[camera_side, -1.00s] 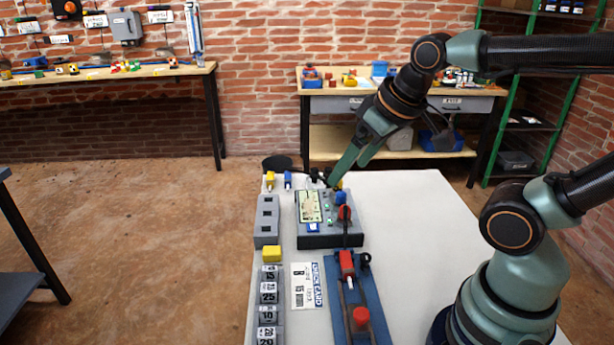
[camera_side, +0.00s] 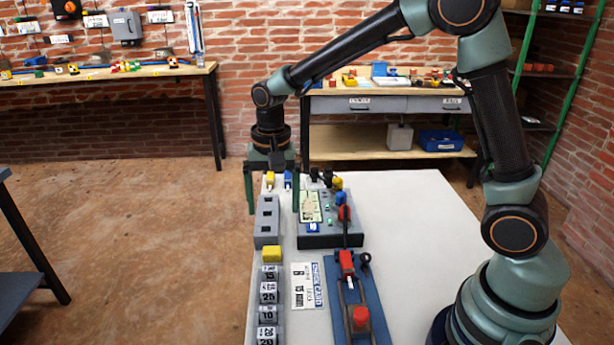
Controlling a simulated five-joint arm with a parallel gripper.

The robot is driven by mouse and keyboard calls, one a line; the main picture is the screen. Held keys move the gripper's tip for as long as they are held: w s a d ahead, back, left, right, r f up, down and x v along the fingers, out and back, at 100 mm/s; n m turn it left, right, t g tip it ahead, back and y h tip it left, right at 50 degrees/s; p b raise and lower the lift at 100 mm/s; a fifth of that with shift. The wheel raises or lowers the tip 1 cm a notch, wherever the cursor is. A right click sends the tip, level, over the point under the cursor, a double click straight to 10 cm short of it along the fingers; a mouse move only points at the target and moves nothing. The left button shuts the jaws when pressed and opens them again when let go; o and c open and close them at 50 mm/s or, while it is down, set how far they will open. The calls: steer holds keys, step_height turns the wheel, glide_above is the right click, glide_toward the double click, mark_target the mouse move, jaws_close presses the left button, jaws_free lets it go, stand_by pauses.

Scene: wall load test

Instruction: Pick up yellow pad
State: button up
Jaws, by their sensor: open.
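My gripper (camera_side: 273,208) points down at the far left part of the white table, open, with one finger left of the table edge and one by the grey box. A small upright yellow piece (camera_side: 270,180) with a pale tip shows between its fingers, apart from both. A similar blue piece (camera_side: 288,179) stands just right of it. A yellow block (camera_side: 271,254) sits nearer the camera, between the grey three-hole block and the numbered weights. I cannot tell for sure which of the two yellow things is the pad.
A grey three-hole block (camera_side: 267,219) stands before the yellow piece. A grey control box (camera_side: 331,240) with knobs is to its right. Numbered weights (camera_side: 268,313), a printed card (camera_side: 308,285) and a blue fixture (camera_side: 377,310) lie nearer. The table's right side (camera_side: 430,220) is clear.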

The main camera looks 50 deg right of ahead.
steer(key=f, duration=0.2)
glide_above(271, 250)
steer(key=shift+m, duration=0.3)
steer(key=f, duration=0.4)
steer(key=s+f, duration=0.1)
steer(key=shift+f, duration=0.4)
steer(key=shift+w+f, duration=0.2)
steer(key=shift+f, duration=1.35)
steer(key=shift+w+f, duration=0.2)
steer(key=shift+f, duration=1.35)
steer(key=c, duration=1.4)
steer(key=shift+c, duration=0.2)
steer(key=shift+r, duration=0.15)
step_height(271, 250, up, 20)
